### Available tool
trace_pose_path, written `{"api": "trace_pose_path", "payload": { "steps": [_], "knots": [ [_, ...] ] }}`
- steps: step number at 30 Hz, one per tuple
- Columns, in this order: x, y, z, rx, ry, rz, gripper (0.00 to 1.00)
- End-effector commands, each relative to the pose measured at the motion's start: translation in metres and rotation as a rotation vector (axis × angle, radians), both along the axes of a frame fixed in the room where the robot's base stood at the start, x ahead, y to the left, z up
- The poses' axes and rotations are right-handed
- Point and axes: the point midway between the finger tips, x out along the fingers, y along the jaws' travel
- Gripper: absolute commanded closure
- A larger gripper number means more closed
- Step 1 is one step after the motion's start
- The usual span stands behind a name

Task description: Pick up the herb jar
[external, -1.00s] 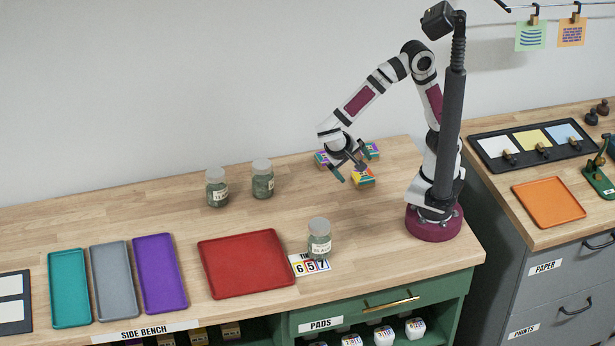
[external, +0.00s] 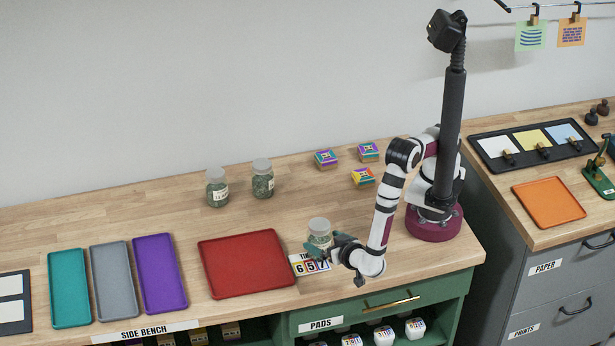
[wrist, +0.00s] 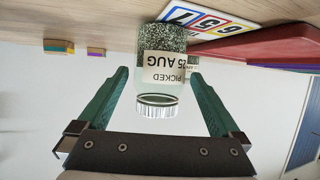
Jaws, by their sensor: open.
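A glass herb jar (external: 319,227) with a pale lid and green contents stands on the wooden bench by the number card. In the wrist view the jar (wrist: 165,60) appears upside down, its label reading "PICKED 25 AUG". My gripper (external: 328,246) is low beside this jar. In the wrist view my gripper (wrist: 159,76) is open, with one green finger on each side of the jar and gaps showing between them. Two similar jars, a left one (external: 217,188) and a right one (external: 262,180), stand upright at the back of the bench.
A red tray (external: 245,263) lies left of the near jar, with the 657 number card (external: 299,265) between. Purple (external: 160,272), grey (external: 115,280) and teal (external: 69,287) trays lie further left. Three small colourful boxes (external: 363,177) sit behind my arm. The bench's front edge is close.

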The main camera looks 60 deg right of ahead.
Motion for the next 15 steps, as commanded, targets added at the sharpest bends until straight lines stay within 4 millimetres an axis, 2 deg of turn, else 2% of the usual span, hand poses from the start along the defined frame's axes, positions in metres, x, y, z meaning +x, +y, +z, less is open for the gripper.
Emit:
{"api": "trace_pose_path", "payload": {
  "steps": [4,11,12,15],
  "knots": [
    [0.021,-0.013,-0.008,-0.001,0.0,-0.002,0.0],
    [0.025,-0.015,-0.01,0.001,0.0,0.0,0.0],
    [0.025,-0.015,-0.01,0.001,0.0,0.0,0.02],
    [0.025,-0.015,-0.01,0.001,0.0,0.0,0.2]
  ]
}}
